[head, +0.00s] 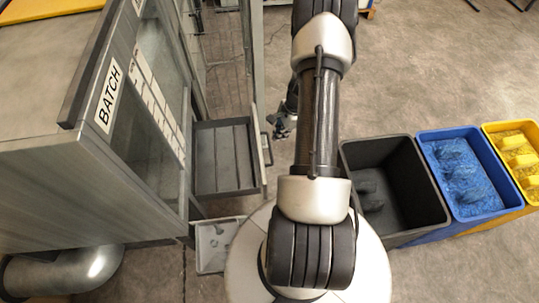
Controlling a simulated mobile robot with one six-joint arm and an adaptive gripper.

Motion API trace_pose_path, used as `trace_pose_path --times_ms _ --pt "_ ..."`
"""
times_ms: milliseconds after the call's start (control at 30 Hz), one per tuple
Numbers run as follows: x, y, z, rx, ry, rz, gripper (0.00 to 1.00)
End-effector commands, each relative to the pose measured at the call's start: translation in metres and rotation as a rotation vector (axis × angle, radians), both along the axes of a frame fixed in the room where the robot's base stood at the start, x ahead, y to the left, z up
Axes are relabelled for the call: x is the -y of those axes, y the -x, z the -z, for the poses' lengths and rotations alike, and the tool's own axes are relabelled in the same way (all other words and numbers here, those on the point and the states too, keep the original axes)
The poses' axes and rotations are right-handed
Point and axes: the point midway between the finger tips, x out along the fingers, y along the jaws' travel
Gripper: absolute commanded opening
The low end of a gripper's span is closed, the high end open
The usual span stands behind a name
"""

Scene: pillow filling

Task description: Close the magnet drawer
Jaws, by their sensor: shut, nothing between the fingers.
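The magnet drawer (240,190) is a grey metal drawer with dark long bars inside. It stands pulled out to the right from the side of the grey cabinet marked BATCH. Its bar handle (267,149) is on the right-hand front panel. My gripper (280,131) is small and dark in this view, just right of the drawer front near the upper end of the handle. It is shut and empty. I cannot tell whether it touches the handle or the front panel. My arm hides part of the floor to the right.
The BATCH cabinet (55,185) fills the left side. A small light grey bin (207,262) sits below the drawer. A black bin (415,225), a blue bin (487,211) and a yellow bin (491,128) stand at the right. Bare floor (420,80) lies above them.

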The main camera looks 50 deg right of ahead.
Motion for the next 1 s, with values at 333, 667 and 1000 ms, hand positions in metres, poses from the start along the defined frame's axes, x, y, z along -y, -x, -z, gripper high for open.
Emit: trace_pose_path --times_ms 333,667,1000 --pt "0.011 0.042 0.071 -0.053 -0.055 0.211 0.0" --pt "-0.001 0.033 0.13 -0.054 -0.056 0.205 0.0" --pt "-0.026 0.01 0.163 -0.051 -0.053 0.203 0.0"
